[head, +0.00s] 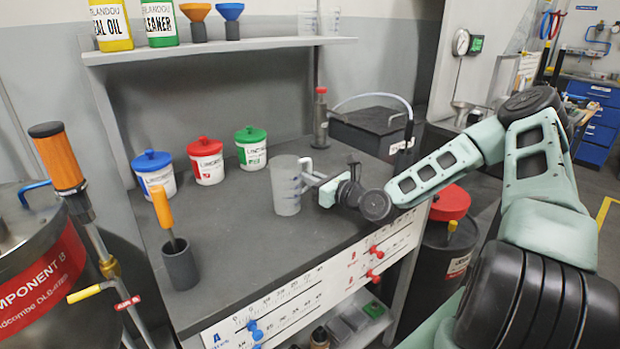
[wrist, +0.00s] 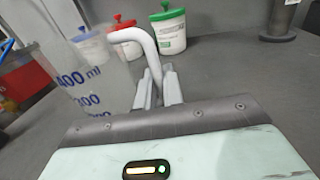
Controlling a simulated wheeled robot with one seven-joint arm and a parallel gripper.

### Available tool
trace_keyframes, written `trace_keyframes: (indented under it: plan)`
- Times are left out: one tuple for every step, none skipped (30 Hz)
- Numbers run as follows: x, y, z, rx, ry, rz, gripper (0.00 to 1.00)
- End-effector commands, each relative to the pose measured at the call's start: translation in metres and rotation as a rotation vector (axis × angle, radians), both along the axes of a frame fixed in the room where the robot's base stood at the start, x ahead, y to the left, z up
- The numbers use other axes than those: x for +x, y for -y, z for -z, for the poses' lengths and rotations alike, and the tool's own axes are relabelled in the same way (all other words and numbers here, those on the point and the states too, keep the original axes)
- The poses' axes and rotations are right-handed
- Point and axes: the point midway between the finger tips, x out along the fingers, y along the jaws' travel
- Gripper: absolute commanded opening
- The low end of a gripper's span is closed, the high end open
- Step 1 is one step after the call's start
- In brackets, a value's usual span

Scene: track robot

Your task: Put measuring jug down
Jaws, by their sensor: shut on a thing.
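The measuring jug (head: 286,186) is translucent, with its handle toward the right, and is upright at the dark grey bench top (head: 235,268). In the wrist view the jug (wrist: 84,78) shows blue ml markings and a pale curved handle. My gripper (head: 314,182) is to the right of the jug and shut on its handle. The gripper fingers (wrist: 158,88) close around the lower part of the handle in the wrist view. I cannot tell whether the jug's base touches the bench.
Blue-lidded (head: 154,172), red-lidded (head: 206,160) and green-lidded (head: 251,147) tubs stand behind the jug. A dark cup (head: 180,264) with an orange-handled tool stands front left. A shelf (head: 220,48) runs above. The bench between cup and jug is clear.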

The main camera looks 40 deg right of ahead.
Motion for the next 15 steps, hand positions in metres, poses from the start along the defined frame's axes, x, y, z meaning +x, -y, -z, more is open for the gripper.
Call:
trace_keyframes:
  plan:
    - [0.0000,0.0000,-0.0004,0.000,0.000,0.000,0.00]
    - [0.0000,0.0000,-0.0004,0.000,0.000,0.000,0.00]
    - [0.0000,0.0000,0.0000,0.000,0.000,0.000,0.00]
    - [-0.0001,0.0000,0.0008,0.000,0.000,0.000,0.00]
    - [-0.0001,0.0000,0.0019,0.001,0.000,0.000,0.00]
    - [-0.0001,0.0000,0.0026,0.000,0.000,0.000,0.12]
    - [-0.0001,-0.0001,0.0019,0.000,0.000,0.000,0.20]
    - [-0.0001,-0.0001,0.0018,0.000,0.000,0.000,0.28]
    - [-0.0001,-0.0001,0.0017,0.000,0.000,0.000,0.31]
    - [-0.0001,-0.0001,0.0017,0.000,-0.001,0.000,0.31]
    - [-0.0001,-0.0001,0.0017,0.000,-0.001,0.000,0.31]
    - [-0.0001,-0.0001,0.0017,0.000,0.000,0.000,0.31]
    - [-0.0001,-0.0001,0.0017,0.000,-0.001,0.000,0.31]
    - [-0.0001,-0.0001,0.0016,0.000,-0.001,0.000,0.31]
    - [0.0000,-0.0001,0.0016,0.000,0.000,-0.001,0.31]
